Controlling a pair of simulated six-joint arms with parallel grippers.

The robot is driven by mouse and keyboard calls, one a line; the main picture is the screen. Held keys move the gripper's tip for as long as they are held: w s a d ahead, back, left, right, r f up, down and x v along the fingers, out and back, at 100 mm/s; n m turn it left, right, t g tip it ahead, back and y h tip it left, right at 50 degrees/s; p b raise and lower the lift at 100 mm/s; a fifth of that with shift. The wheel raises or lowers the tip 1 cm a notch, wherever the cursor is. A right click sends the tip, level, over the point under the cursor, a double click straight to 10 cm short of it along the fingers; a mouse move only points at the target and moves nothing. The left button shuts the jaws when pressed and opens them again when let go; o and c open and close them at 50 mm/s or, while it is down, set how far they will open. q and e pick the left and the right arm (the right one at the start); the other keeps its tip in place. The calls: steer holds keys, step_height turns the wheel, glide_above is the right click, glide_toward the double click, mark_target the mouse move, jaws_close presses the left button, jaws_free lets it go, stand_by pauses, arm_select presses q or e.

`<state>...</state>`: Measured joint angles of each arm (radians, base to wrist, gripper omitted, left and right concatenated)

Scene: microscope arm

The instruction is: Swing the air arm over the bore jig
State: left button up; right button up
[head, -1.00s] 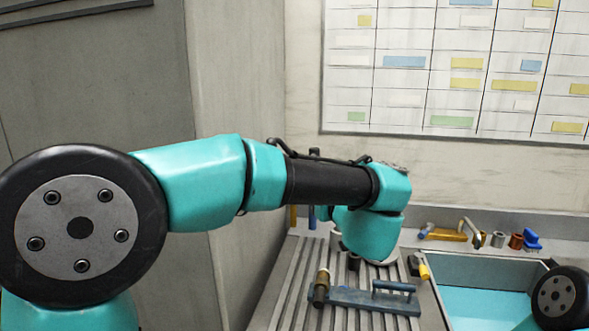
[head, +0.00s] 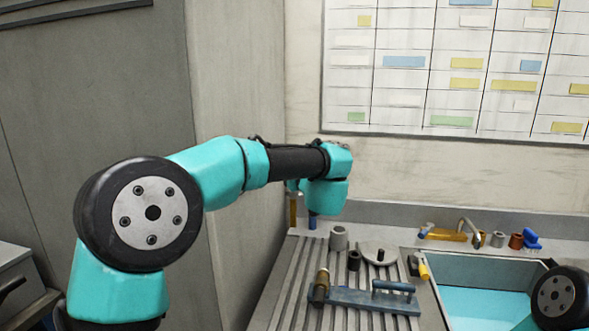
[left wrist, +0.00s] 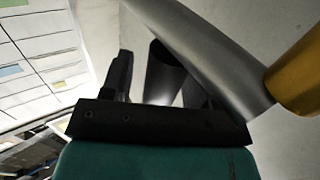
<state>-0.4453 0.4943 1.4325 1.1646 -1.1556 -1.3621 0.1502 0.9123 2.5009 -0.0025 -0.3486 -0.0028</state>
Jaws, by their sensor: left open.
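In the left wrist view a grey metal tube (left wrist: 205,50) with a gold-coloured sleeve (left wrist: 295,78) crosses just beyond my left gripper (left wrist: 165,78); it looks like the air arm. The gripper is open, and a dark cylinder (left wrist: 162,75) shows between its fingers; I cannot tell if they touch it. In the head view my wrist hides the gripper and most of the air arm. A yellow post (head: 293,211) and a blue post (head: 312,221) show below the wrist. A blue-grey plate (head: 345,299) with a handle and bronze cylinder, probably the bore jig, lies on the bench. My right gripper is out of view.
A grey cup (head: 338,238), a dark small cylinder (head: 354,261) and a round disc with a peg (head: 376,249) stand behind the plate on the grooved bench (head: 283,290). A blue-bottomed basin (head: 480,305) is at right, with small parts (head: 516,241) on the ledge behind.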

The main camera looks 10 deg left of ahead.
arm_select(q)
steer(key=shift+w+a, duration=0.2)
steer(key=shift+w, duration=0.05)
steer(key=shift+c, duration=0.5)
jaws_close()
steer(key=shift+d, duration=0.1)
